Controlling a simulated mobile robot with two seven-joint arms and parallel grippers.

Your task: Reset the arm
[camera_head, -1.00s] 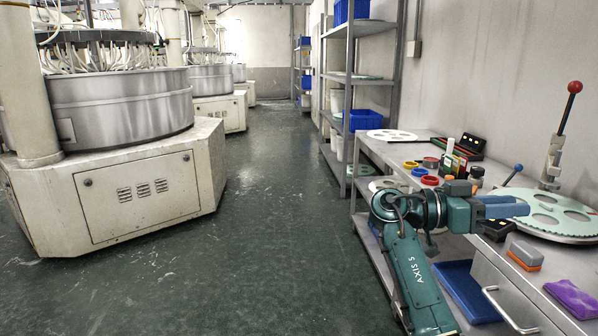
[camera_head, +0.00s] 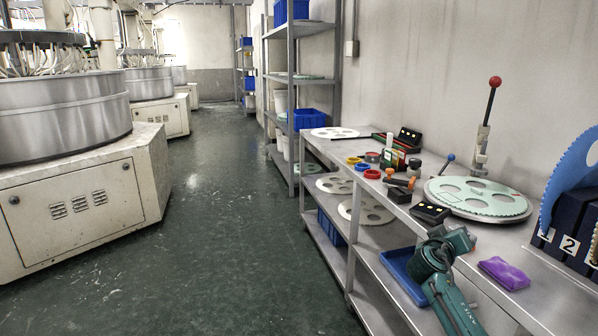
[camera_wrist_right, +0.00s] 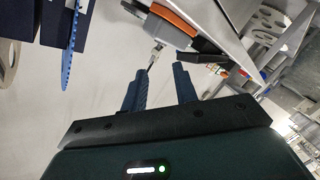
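My right arm (camera_head: 440,275) is teal and rises from the lower right of the head view, over the front edge of the bench. Its fingers do not show clearly there. In the right wrist view my right gripper (camera_wrist_right: 159,68) has two blue fingers standing apart, with no object held between them. A grey and orange object (camera_wrist_right: 172,22) with a thin metal tip shows beyond the fingers; I cannot tell exactly what it is. My left gripper is not in view.
The steel bench (camera_head: 520,245) carries a purple cloth (camera_head: 504,273), a pale green disc (camera_head: 480,196), a red-knobbed lever (camera_head: 494,85), and blue numbered holders (camera_head: 570,230) at right. A blue tray (camera_head: 405,270) lies on the lower shelf. The floor aisle (camera_head: 230,220) is clear; lapping machines (camera_head: 70,190) stand left.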

